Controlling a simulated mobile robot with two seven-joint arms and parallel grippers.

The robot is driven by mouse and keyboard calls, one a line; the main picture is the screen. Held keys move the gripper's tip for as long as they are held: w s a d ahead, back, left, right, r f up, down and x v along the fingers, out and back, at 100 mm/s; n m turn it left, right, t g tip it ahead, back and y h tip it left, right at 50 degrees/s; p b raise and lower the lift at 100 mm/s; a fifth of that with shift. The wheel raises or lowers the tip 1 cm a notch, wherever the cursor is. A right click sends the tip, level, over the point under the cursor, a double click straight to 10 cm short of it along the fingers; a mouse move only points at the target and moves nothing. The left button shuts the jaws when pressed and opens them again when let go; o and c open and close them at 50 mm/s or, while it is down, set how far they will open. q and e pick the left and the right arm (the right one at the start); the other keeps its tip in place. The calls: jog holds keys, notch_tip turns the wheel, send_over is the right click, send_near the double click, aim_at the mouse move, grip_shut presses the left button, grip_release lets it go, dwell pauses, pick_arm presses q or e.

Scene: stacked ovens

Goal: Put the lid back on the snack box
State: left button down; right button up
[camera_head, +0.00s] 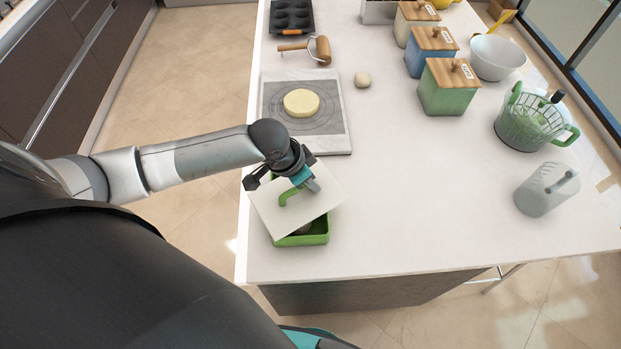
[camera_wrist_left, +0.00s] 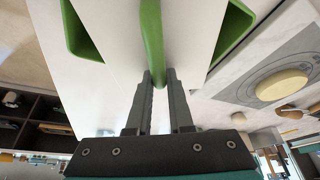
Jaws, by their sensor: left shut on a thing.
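The snack box (camera_head: 318,233) is a green open box on the white counter near its front left corner. The lid (camera_head: 318,207) is a white panel with a green handle (camera_head: 288,196). My left gripper (camera_head: 311,186) is shut on the lid's handle, which also shows between the fingers in the left wrist view (camera_wrist_left: 152,50). The lid lies over the box, turned relative to it, so green box corners show past its edges. Something dark shows inside the box under the lid. I cannot tell whether the lid touches the rim. My right gripper is not in view.
Canisters (camera_head: 449,88), a green basket (camera_head: 533,120) and a clear jug (camera_head: 546,190) stand to the right. The middle counter is clear.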

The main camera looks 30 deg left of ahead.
pick_arm(q)
jog(key=shift+p, duration=0.4)
dwell(0.5)
jog(key=c, duration=0.7)
grip_release()
jog(key=shift+c, duration=0.2)
jog(key=shift+o, duration=0.3)
jog(key=o, duration=0.4)
jog(key=shift+r, duration=0.1)
